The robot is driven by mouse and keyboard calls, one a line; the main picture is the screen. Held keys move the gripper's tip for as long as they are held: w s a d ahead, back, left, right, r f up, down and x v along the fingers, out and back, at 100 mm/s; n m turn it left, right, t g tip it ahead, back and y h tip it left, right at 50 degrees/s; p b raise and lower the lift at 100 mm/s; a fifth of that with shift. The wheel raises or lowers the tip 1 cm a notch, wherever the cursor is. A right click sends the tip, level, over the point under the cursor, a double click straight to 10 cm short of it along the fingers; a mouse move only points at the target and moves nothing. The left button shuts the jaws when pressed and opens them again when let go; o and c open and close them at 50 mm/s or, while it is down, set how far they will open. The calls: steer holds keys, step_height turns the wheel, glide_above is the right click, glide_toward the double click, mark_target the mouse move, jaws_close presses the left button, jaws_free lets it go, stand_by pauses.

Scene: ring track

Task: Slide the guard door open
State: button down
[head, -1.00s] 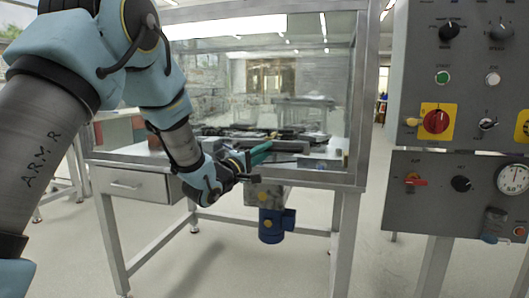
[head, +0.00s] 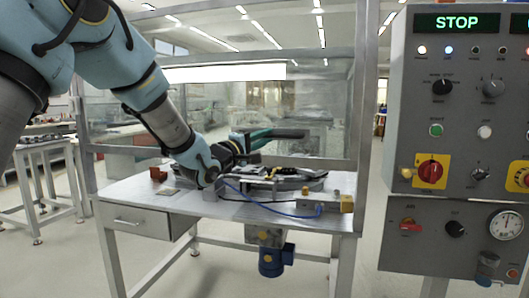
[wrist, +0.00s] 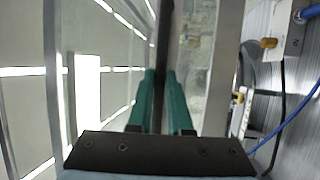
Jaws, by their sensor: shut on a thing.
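The guard door (head: 215,115) is a clear panel in a grey metal frame on the front of the bench enclosure. Its bottom rail stands well above the table top (head: 130,190), leaving an open gap below. My gripper (head: 262,136) has green fingers and reaches the door from the left. It is shut on the dark bar handle (head: 288,133), just above the bottom rail. In the wrist view the fingers (wrist: 164,78) close around the dark handle bar (wrist: 164,30), with the rail (wrist: 225,80) to the right. The gripped part of the handle is hidden by the fingers.
A grey control panel (head: 455,150) showing STOP stands close at the right. A drawer (head: 140,222) and blue motor (head: 272,262) are below.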

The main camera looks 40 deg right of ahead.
step_height(320, 180, up, 16)
steer(key=p, duration=0.8)
steer(key=shift+f, duration=0.1)
steer(key=c, duration=0.8)
jaws_free()
steer(key=shift+c, duration=0.2)
steer(key=b+v, duration=0.2)
steer(key=v, duration=0.9)
steer(key=shift+d+f, duration=0.1)
